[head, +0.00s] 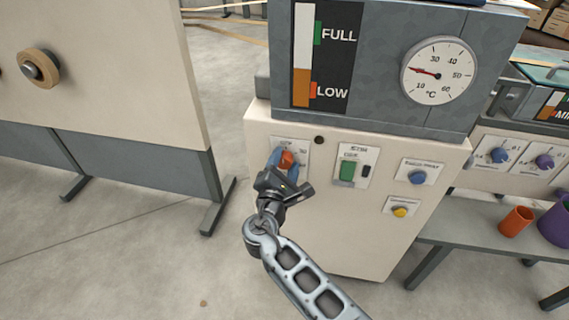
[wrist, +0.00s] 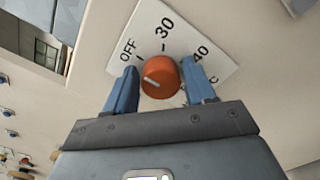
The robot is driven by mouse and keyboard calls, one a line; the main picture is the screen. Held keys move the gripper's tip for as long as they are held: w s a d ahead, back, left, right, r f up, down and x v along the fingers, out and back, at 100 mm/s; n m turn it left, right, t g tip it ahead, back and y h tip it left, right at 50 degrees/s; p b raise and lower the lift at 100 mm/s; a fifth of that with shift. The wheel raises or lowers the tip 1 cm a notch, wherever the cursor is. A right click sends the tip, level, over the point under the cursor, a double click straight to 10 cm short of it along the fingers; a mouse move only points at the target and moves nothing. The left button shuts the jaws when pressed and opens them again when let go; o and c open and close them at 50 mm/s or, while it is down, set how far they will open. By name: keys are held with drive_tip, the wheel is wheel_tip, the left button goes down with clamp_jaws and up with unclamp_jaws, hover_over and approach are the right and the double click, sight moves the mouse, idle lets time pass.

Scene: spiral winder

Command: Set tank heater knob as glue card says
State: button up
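The orange tank heater knob (head: 286,159) is on the cream cabinet front, at the upper left of its panel. The wrist view shows the knob (wrist: 160,78) close up on a white plate (wrist: 210,68) marked OFF, 30, 40, with part of another mark hidden. The knob's white line points up-left, roughly toward OFF. My gripper (head: 283,163) has its blue fingers on either side of the knob, and they also show in the wrist view (wrist: 160,80). The fingers look slightly apart from the knob, though contact on the right is hard to judge. I see no glue card.
A dial thermometer (head: 438,71) reads about 20 °C on the grey tank (head: 390,100). A green switch (head: 348,170), a blue knob (head: 417,177) and a yellow knob (head: 400,212) sit to the right. A bench with cups (head: 516,221) stands at right; floor is clear at left.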

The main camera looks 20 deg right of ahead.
drive_tip(key=c, duration=0.7)
drive_tip(key=shift+o, duration=0.2)
drive_tip(key=shift+f+b, duration=0.15)
drive_tip(key=shift+b, duration=0.15)
drive_tip(key=shift+f+m+b, duration=0.2)
drive_tip(key=shift+m+b, duration=0.8)
drive_tip(key=shift+b, duration=0.05)
drive_tip(key=m+b, duration=0.1)
drive_tip(key=b, duration=0.1)
drive_tip(key=m+b, duration=0.2)
drive_tip(key=shift+s+d+f+m, duration=0.1)
drive_tip(key=shift+f+m, duration=0.05)
drive_tip(key=shift+m, duration=0.15)
drive_tip(key=m+b, duration=0.4)
drive_tip(key=shift+b, duration=0.3)
drive_tip(key=shift+m+b, duration=0.95)
drive_tip(key=shift+m, duration=0.05)
drive_tip(key=o, duration=1)
drive_tip(key=shift+r, duration=0.2)
